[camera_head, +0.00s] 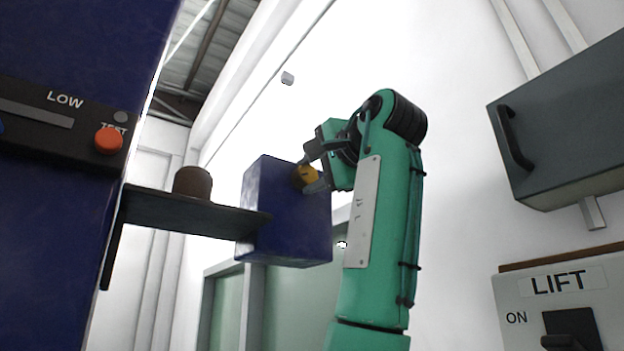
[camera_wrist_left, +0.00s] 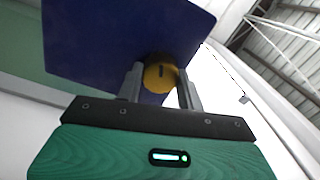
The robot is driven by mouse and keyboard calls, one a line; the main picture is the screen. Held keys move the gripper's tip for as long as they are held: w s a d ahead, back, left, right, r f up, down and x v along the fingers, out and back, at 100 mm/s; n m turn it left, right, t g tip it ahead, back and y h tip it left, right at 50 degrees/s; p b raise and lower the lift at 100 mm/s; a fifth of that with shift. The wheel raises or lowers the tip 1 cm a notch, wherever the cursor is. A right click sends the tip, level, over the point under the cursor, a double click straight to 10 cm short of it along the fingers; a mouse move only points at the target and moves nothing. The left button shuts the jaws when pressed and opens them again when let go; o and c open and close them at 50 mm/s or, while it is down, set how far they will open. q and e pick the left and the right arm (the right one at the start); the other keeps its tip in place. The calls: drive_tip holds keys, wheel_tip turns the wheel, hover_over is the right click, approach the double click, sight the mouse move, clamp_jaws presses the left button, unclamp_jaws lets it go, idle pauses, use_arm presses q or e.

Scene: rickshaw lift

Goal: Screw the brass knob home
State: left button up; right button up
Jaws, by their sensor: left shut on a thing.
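The brass knob (camera_head: 305,178) sits on the side face of a dark blue box (camera_head: 270,205) in the head view. My left gripper (camera_head: 312,172) reaches it from the right, with one finger above and one below the knob. In the left wrist view the round knob (camera_wrist_left: 160,74) lies between the two fingers of my left gripper (camera_wrist_left: 161,85), with a dark slot mark on its face. The gripper is shut on the knob. The blue box (camera_wrist_left: 110,35) fills the upper left of that view. My right gripper is not in view.
A dark shelf (camera_head: 190,212) with a brown cup-like object (camera_head: 193,183) stands left of the box. A blue cabinet with an orange button (camera_head: 109,140) is at far left. A grey handled box (camera_head: 560,125) and a LIFT switch panel (camera_head: 560,300) are at right.

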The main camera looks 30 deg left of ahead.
use_arm(q)
drive_tip(key=m, duration=0.2)
drive_tip(key=m+b, duration=0.1)
drive_tip(key=m, duration=0.1)
drive_tip(key=m+b, duration=0.1)
drive_tip(key=shift+f+m, duration=0.25)
drive_tip(key=shift+m, duration=0.15)
drive_tip(key=m+b, duration=0.2)
drive_tip(key=m, duration=0.3)
idle(0.3)
drive_tip(key=o, duration=1)
drive_tip(key=shift+r, duration=0.1)
